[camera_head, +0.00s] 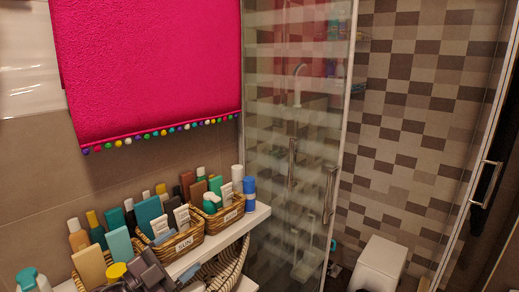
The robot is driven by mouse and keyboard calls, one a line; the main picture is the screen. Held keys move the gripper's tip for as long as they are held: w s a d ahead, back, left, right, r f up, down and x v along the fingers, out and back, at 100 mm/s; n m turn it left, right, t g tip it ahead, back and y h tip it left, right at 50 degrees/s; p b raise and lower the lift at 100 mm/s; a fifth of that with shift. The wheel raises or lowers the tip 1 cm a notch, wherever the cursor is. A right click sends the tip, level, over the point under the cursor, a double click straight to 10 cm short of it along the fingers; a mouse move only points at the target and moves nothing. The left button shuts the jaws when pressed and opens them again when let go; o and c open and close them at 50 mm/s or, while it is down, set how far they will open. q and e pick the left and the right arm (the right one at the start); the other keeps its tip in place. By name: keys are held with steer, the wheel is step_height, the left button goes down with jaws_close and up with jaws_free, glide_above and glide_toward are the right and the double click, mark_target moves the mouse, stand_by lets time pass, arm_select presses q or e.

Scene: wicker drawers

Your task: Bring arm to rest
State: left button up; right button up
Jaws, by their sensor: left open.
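My left gripper (150,268) shows as a dark shape at the bottom edge, in front of the wicker baskets. It is open, and I see nothing held in it. The front wicker basket (182,246) has a white label and is full of bottles and tubes. A second wicker basket (226,216), also labelled and full, stands behind it to the right. Both sit on a white shelf (257,214). A striped woven basket (224,268) shows below the shelf, partly hidden. My right gripper is out of view.
A pink towel (150,65) hangs on the wall above the baskets. A glass shower door (297,130) with metal handles stands right of the shelf. A white bin-like box (380,264) is at the lower right. Blue-capped containers (249,192) stand at the shelf's far end.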

arm_select(q)
steer(key=s+a+f+n+y, duration=1.1)
steer(key=a+n+y, duration=0.2)
steer(key=n+y, duration=0.5)
steer(key=s+d+f+g+h, duration=0.1)
steer(key=s+f+g, duration=0.4)
steer(key=s, duration=0.5)
steer(key=s+d+f+g+h, duration=0.1)
steer(key=s+f+g, duration=0.2)
steer(key=s+g, duration=0.45)
steer(key=w+f+t+h, duration=0.1)
steer(key=w+f+t, duration=0.4)
steer(key=f+t, duration=0.4)
steer(key=shift+w+d+f+m, duration=0.2)
steer(key=shift+d+f+m, duration=0.1)
steer(key=shift+f, duration=0.25)
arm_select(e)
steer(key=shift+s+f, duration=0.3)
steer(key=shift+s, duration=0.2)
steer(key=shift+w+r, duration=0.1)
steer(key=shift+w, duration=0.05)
